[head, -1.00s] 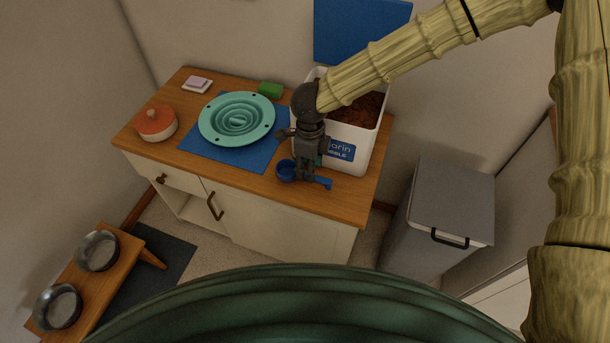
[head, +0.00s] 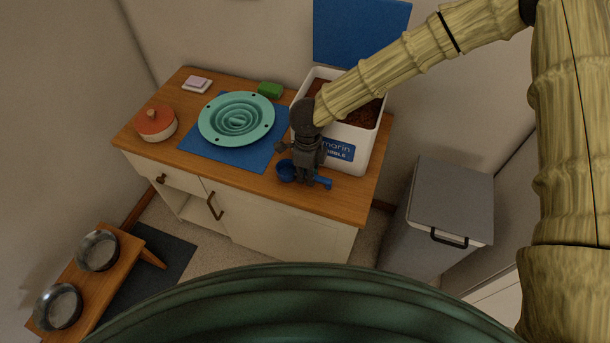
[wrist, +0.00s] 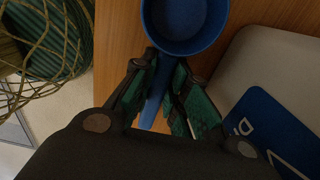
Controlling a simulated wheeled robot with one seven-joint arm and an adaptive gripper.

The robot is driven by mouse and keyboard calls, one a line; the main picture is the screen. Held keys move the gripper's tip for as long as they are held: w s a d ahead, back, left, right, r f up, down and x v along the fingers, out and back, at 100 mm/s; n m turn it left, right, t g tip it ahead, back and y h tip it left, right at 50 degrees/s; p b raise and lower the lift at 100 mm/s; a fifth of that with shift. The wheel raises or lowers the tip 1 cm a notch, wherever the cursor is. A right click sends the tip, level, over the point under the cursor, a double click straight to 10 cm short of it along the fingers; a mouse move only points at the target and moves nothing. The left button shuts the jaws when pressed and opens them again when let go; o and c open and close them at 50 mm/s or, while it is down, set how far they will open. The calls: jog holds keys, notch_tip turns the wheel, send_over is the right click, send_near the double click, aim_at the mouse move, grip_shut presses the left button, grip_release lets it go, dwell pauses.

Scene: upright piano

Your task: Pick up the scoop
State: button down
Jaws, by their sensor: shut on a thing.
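The blue scoop (head: 286,171) is at the front edge of the wooden counter top, with its round cup to the left and its handle to the right. In the wrist view its cup (wrist: 186,20) is at the top and its handle runs down between my fingers. My gripper (head: 306,181) points down over the scoop and is shut on its handle; the wrist view shows the two green-padded fingers (wrist: 166,98) on either side of it. I cannot tell whether the scoop touches the counter.
A white bin of brown kibble (head: 362,152) stands right behind my gripper. A teal ridged bowl (head: 262,125) on a blue mat (head: 203,147), an orange-lidded pot (head: 156,124) and a green block (head: 270,89) are on the counter (head: 331,203). A grey bin (head: 448,205) stands right.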

jog(key=shift+r, duration=0.6)
notch_tip(320, 180, up, 3)
jog(key=shift+f, duration=0.2)
jog(key=s+d+r+b, duration=0.1)
jog(key=s+b, duration=0.1)
jog(key=s, duration=1.4)
jog(key=shift+d, duration=0.15)
jog(key=shift+w+d, duration=0.1)
